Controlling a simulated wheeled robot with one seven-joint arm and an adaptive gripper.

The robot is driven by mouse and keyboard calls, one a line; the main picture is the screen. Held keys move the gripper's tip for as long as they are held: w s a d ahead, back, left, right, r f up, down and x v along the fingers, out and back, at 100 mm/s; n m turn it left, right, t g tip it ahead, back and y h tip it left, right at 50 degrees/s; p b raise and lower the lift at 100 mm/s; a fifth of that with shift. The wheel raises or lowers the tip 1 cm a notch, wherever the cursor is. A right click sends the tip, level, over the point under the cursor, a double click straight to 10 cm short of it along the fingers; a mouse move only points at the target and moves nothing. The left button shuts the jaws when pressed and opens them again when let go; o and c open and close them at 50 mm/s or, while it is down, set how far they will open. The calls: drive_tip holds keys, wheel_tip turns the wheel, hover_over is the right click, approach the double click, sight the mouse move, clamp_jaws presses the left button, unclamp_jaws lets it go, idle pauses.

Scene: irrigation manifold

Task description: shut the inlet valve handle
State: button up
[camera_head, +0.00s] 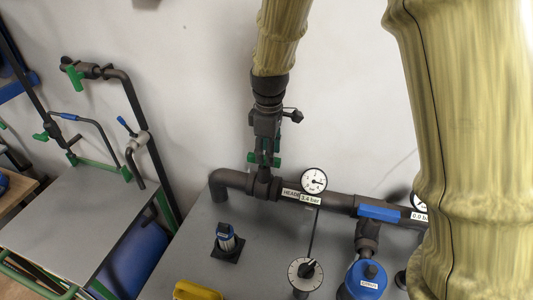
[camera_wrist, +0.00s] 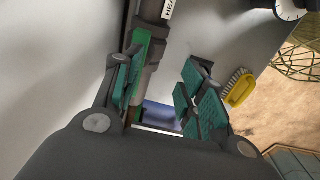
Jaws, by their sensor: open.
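A green valve handle (camera_wrist: 141,48) shows in the wrist view, long and narrow, lying along a dark grey pipe fitting. I take it for the inlet valve handle. My gripper (camera_wrist: 160,75) is open around this spot, with the handle close to its left finger; I cannot tell whether they touch. The right finger stands clear, with a gap between. In the head view my gripper (camera_head: 264,155) points down at the left end of the header pipe (camera_head: 336,199), just above the fitting. There it largely hides the handle.
A gauge (camera_head: 314,181) sits above a 3.4 bar label. A blue handle (camera_head: 379,212) lies along the pipe to the right. A black knob on a dial (camera_head: 305,271), a blue-topped filter (camera_head: 367,279) and a yellow brush (camera_wrist: 239,88) are nearby.

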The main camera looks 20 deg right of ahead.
sight(265, 157)
drive_tip(key=shift+g, duration=0.3)
drive_tip(key=w+f, duration=0.5)
drive_tip(key=f, duration=0.1)
drive_tip(key=shift+w+f, duration=0.15)
drive_tip(key=shift+w, duration=0.5)
drive_tip(key=s, duration=0.1)
drive_tip(key=s+r, duration=0.2)
drive_tip(key=s, duration=0.1)
drive_tip(key=c, duration=0.6)
drive_tip(key=shift+w+f, duration=0.2)
drive_tip(key=shift+w, duration=0.05)
drive_tip(key=shift+c, duration=0.9)
drive_tip(key=shift+w+a+f, duration=0.1)
drive_tip(key=shift+w+f, duration=0.45)
drive_tip(key=shift+w, duration=0.1)
clamp_jaws()
drive_tip(key=shift+s+r, duration=0.1)
drive_tip(key=shift+p, duration=0.3)
